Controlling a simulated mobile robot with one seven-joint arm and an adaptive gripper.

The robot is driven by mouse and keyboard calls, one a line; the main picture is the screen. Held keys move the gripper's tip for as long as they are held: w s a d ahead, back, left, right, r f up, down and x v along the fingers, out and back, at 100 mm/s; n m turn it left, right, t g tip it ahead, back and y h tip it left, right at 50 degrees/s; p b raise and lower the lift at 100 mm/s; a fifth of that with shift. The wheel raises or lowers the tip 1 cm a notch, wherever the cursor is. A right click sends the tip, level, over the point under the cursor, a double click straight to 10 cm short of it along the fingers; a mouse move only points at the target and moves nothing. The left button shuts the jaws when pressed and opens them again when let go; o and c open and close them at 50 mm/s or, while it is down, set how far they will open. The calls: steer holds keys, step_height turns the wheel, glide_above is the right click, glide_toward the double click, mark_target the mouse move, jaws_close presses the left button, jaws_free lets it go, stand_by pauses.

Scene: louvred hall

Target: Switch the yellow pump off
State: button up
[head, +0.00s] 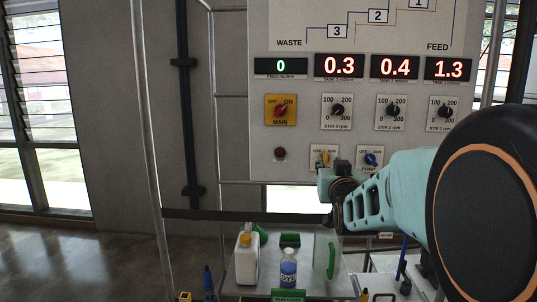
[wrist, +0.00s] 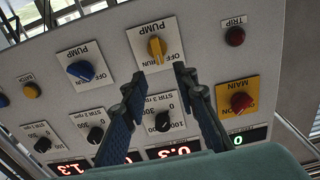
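The yellow pump knob (wrist: 156,49) sits on a white plate on the control panel. In the head view the yellow knob (head: 323,158) is partly covered by my gripper (head: 332,176). In the wrist view, which shows the panel roughly upside down, my gripper (wrist: 157,77) has its two dark fingers spread apart with nothing between them. The knob shows just beyond the fingertips, near the line between them, and no contact is visible. I cannot tell clearly whether the knob points to OFF or RUN.
A blue pump knob (head: 371,159) is right of the yellow one. The red main switch (head: 281,110), trip button (head: 280,154) and black stir knobs (head: 337,111) are nearby. Below, a bench holds a white jug (head: 246,260) and a blue-filled bottle (head: 288,270).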

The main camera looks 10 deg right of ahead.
mark_target(326, 155)
steer(key=w, duration=0.2)
steer(key=w+d+p, duration=0.1)
steer(key=w, duration=0.4)
steer(key=shift+w+d, duration=0.25)
steer(key=shift+d, duration=0.05)
jaws_close()
